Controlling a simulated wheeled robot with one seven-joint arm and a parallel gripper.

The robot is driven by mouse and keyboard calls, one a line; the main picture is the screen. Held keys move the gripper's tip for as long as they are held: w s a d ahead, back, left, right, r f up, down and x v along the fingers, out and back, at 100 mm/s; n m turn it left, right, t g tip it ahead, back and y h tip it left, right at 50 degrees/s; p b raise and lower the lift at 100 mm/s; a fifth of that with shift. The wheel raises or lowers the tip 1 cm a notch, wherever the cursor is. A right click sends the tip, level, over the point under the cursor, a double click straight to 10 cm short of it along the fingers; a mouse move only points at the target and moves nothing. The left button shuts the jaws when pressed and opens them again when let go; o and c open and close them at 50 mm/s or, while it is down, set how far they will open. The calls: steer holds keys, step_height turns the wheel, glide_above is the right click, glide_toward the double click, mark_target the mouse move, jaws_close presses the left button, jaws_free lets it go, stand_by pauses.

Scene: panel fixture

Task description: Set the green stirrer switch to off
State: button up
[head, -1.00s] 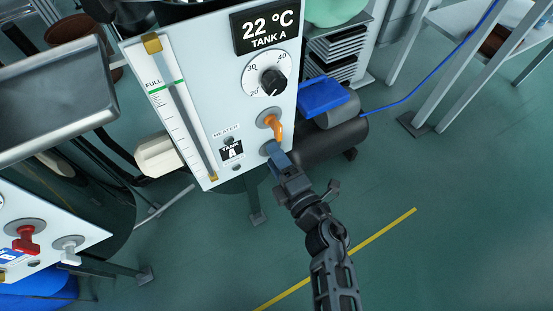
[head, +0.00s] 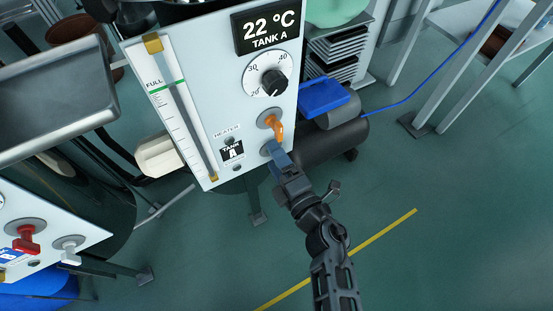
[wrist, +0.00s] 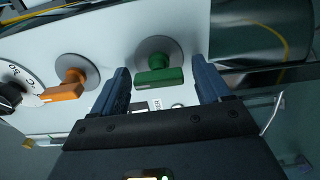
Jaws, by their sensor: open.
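The green stirrer switch (wrist: 160,76) shows in the wrist view as a green handle on a round grey base on the white panel. My gripper (wrist: 161,82) is open, with one blue finger on each side of the green handle. I cannot tell whether either finger touches it. In the head view my gripper (head: 277,152) is at the lower right of the Tank A panel (head: 205,60) and hides the green switch.
An orange switch (head: 276,126) is close above my gripper; it also shows in the wrist view (wrist: 66,88). A dial (head: 270,75) is higher up. A level gauge (head: 182,108) is on the panel's left. A dark cylinder with a blue top (head: 325,95) stands behind, right.

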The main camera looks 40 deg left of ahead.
steer(key=p+v, duration=0.2)
steer(key=v, duration=0.5)
steer(key=shift+s+d+p, duration=0.15)
steer(key=shift+d+p, duration=0.15)
steer(key=s+d+r+m+t+h, duration=0.3)
steer(key=s+d+r+m+h, duration=0.3)
steer(key=d+m, duration=0.4)
steer(key=s+d+r+m+t+h, duration=0.3)
steer(key=s+d+r+m+h, duration=0.15)
steer(key=s+d+m, duration=0.65)
steer(key=s+d+r+m+t+h, duration=0.3)
steer(key=s+d+r+m+h, duration=0.3)
steer(key=d, duration=0.7)
step_height(320, 180, up, 24)
steer(key=s+d+m+g+p, duration=0.1)
steer(key=m+p, duration=0.3)
steer(key=p, duration=1.6)
steer(key=shift+s+d+m, duration=0.3)
steer(key=shift+s+d, duration=0.25)
steer(key=shift+d, duration=0.25)
steer(key=shift+r, duration=0.1)
